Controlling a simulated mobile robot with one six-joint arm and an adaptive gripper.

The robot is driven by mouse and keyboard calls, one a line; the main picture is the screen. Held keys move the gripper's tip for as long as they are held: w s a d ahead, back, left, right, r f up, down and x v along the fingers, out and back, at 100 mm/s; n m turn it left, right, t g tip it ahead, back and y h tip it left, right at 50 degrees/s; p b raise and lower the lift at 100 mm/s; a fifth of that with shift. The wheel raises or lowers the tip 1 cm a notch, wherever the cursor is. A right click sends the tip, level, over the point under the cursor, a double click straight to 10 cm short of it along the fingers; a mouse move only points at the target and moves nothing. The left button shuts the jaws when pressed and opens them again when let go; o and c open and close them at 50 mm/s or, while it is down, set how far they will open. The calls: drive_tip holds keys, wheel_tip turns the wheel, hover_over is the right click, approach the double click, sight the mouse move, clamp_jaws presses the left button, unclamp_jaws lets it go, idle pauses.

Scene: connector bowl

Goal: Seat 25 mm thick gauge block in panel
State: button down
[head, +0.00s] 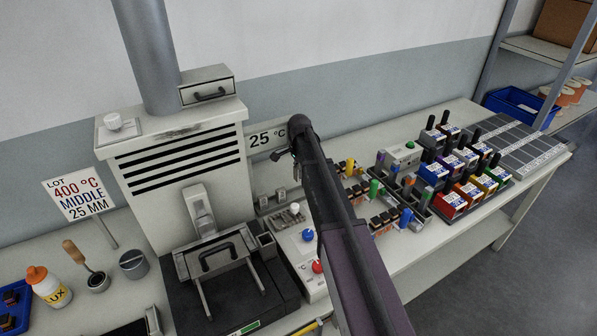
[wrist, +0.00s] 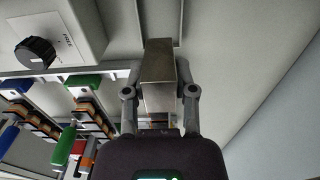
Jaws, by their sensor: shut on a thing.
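A plain metal block (wrist: 158,65), which looks like the gauge block, is between the two fingers of my gripper (wrist: 161,78) in the wrist view. The fingers are shut on its sides, and its far end points up the picture. A thin grey outline on a pale surface (wrist: 210,35) lies beyond the block; I cannot tell whether this is the panel. In the head view my arm reaches up the middle, and the gripper and block are hidden there.
A furnace-like machine (head: 180,165) with a handled door stands left of my arm. A sign (head: 80,193) reads LOT 400 °C MIDDLE 25 MM. Racks of coloured parts (head: 400,205) and coloured boxes (head: 465,195) fill the bench to the right. A black knob (wrist: 35,53) shows in the wrist view.

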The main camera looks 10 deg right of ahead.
drive_tip(key=shift+r+p, duration=0.8)
drive_tip(key=shift+r, duration=0.3)
drive_tip(key=shift+r, duration=0.1)
wheel_tip(320, 180, up, 12)
drive_tip(key=p, duration=1.1)
drive_tip(key=shift+f+p, duration=0.2)
drive_tip(key=shift+p, duration=0.2)
drive_tip(key=shift+s, duration=0.1)
